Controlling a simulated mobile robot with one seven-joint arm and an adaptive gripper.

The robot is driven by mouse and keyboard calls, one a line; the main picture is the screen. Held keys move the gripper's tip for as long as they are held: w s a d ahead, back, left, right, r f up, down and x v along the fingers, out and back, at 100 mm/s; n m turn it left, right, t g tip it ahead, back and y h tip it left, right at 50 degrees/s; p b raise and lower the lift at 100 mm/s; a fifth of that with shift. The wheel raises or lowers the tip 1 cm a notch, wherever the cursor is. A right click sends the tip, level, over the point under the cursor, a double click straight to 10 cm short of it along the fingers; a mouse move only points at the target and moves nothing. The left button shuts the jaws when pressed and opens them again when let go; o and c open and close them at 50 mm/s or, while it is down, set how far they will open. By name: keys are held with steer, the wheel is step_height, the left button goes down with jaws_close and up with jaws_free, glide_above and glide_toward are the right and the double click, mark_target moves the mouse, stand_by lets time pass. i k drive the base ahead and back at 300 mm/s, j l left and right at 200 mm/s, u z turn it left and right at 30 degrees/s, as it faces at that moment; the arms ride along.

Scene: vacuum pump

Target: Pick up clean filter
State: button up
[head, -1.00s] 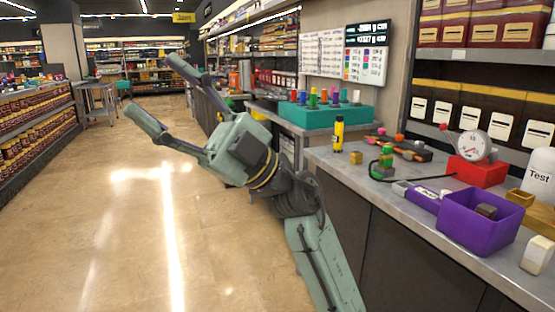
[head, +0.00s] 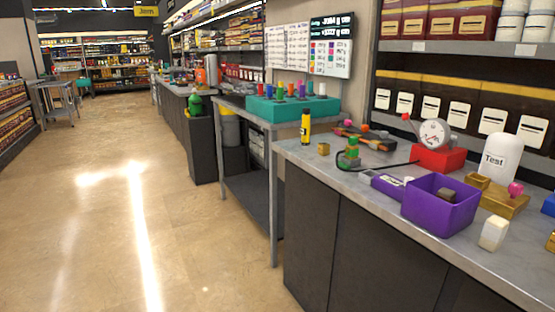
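No thing in view is labelled as the clean filter. A small white block (head: 493,233) with a tan side stands on the grey counter (head: 350,182) at the right, near the front edge; it may be the clean filter. A dark brown block (head: 446,195) sits inside the open purple bin (head: 436,214), just left of the white block. My gripper and arm are out of view, so I cannot see whether the gripper is open or holds anything.
A red box with a round gauge (head: 437,157), a white "Test" bottle (head: 501,160) and a gold tray with a pink knob (head: 503,203) stand behind the bin. A yellow bottle (head: 305,127) and small green device (head: 352,155) are farther left. The floor at left is clear.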

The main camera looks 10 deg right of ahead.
mark_target(495, 228)
steer(key=l+z, duration=0.2)
steer(key=z, duration=1.2)
steer(key=i+l+z, duration=0.2)
steer(key=i, duration=0.25)
